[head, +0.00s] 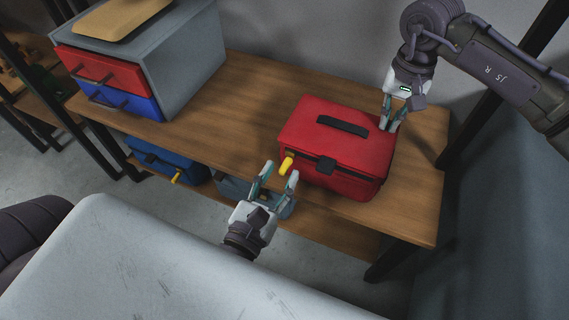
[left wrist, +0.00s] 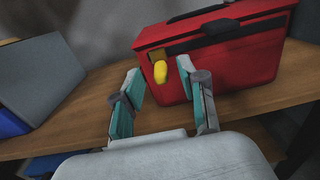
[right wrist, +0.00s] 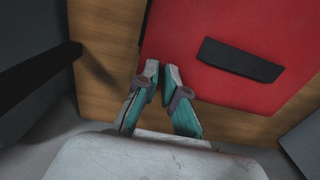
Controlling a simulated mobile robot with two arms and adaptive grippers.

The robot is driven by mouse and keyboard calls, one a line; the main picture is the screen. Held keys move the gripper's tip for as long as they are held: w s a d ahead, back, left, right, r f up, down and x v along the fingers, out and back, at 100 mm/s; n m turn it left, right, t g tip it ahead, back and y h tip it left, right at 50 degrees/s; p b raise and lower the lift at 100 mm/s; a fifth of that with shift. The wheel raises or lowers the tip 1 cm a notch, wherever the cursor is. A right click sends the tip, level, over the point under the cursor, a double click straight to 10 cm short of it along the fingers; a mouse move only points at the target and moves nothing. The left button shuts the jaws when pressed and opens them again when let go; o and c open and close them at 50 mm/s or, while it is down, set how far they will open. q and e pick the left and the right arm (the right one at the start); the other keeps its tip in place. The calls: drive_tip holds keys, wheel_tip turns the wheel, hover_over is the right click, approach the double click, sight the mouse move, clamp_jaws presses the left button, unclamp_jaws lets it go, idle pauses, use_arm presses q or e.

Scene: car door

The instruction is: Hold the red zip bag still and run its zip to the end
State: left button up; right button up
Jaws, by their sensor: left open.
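The red zip bag (head: 335,145) stands upright on the wooden shelf, with a black handle on its lid. Its yellow zip pull (head: 286,165) is at the front left corner; it also shows in the left wrist view (left wrist: 160,72). My left gripper (head: 281,168) is open and empty, just in front of the pull, which appears between and beyond its fingertips. My right gripper (head: 391,118) is at the bag's right end. Its fingers (right wrist: 161,72) are nearly together at the bag's edge, seemingly pinching it; the pinched part is mostly hidden.
A grey drawer unit (head: 175,60) with red and blue drawers stands at the left of the wooden shelf (head: 225,125). A blue bag (head: 165,158) and a grey-blue bag (head: 232,188) lie on the lower level. The shelf between drawers and red bag is clear.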

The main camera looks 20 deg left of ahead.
sight(281, 173)
use_arm(q)
drive_tip(key=shift+w, duration=1.5)
clamp_jaws()
